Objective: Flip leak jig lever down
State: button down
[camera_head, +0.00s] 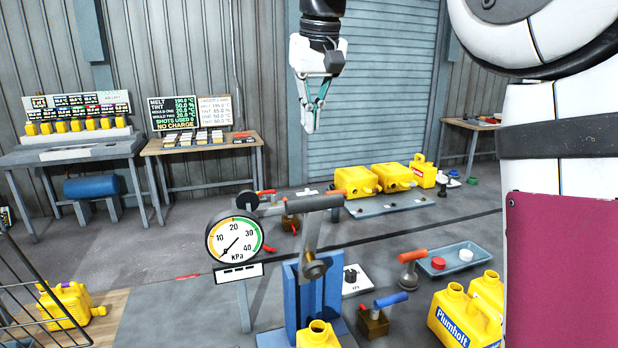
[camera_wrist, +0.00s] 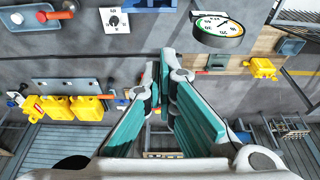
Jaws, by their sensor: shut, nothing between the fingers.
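The leak jig (camera_head: 318,300) stands at the lower middle of the head view, with a blue upright frame. A grey bar (camera_head: 322,203) lies across its top, with a black round knob (camera_head: 247,201) at the bar's left end. A metal arm with a brass-coloured end (camera_head: 313,268) hangs from the bar. I cannot tell which part is the lever proper. A yellow jerry can (camera_head: 318,336) is at the jig's foot, cut by the frame edge. My gripper (camera_head: 309,130) is shut and empty, pointing down, high above and apart from the jig. Its teal fingers (camera_wrist: 163,88) show in the wrist view.
A pressure gauge (camera_head: 235,239) stands left of the jig, its needle near zero. A blue-handled tool (camera_head: 390,299), an orange-handled tool (camera_head: 412,256), a blue tray (camera_head: 458,260) and yellow cans (camera_head: 465,315) lie to the right. A wire cage (camera_head: 35,290) is at left.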

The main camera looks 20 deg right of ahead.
notch_tip(320, 180, down, 12)
jog(key=s+p, duration=0.1)
jog(key=p, duration=0.2)
jog(key=shift+r, duration=0.15)
dwell(0.4)
jog(key=shift+s, duration=0.1)
